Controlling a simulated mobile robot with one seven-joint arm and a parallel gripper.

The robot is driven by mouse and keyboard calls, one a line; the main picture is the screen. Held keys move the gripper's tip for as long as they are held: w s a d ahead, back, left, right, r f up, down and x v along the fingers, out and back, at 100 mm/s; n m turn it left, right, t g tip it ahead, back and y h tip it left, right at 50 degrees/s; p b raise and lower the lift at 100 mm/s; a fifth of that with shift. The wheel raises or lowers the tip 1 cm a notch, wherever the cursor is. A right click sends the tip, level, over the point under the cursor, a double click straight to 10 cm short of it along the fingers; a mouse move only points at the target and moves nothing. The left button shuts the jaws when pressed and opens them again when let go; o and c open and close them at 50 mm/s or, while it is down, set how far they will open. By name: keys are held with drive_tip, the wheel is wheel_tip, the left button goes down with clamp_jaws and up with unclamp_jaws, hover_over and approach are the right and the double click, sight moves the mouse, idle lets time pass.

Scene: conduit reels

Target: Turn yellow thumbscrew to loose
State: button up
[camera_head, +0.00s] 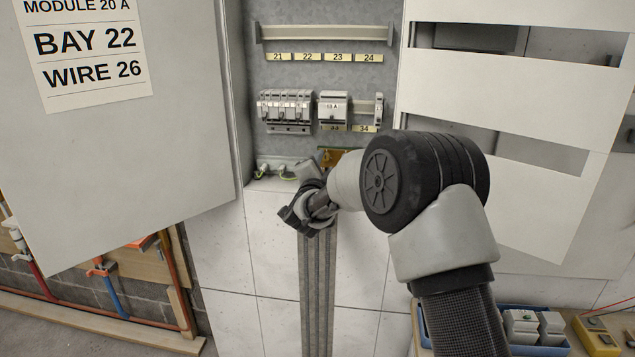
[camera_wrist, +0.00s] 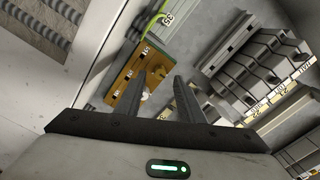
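In the wrist view, an orange-brown plate (camera_wrist: 128,86) with small dark marks sits on the grey cabinet back. A small yellowish knob, seemingly the yellow thumbscrew (camera_wrist: 157,75), stands on it; its setting is too small to read. My gripper (camera_wrist: 153,70) is open, its two dark fingers apart and pointing toward the plate. The knob appears between them in the picture, but I cannot tell any contact. In the head view, part of the plate (camera_head: 337,157) shows below the lower module row, behind my arm. My gripper (camera_head: 308,208) is low in front of the cabinet.
The cabinet door (camera_head: 120,130) stands open at left. Breaker modules (camera_head: 285,106) sit on a rail above the plate. Green-yellow wires (camera_head: 270,171) run beside it. A slotted white panel (camera_head: 510,120) is at right. A grey duct (camera_head: 317,290) runs below.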

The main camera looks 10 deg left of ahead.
drive_tip(key=s, duration=1.4)
drive_tip(key=shift+s+a+p, duration=0.25)
drive_tip(key=shift+p, duration=0.15)
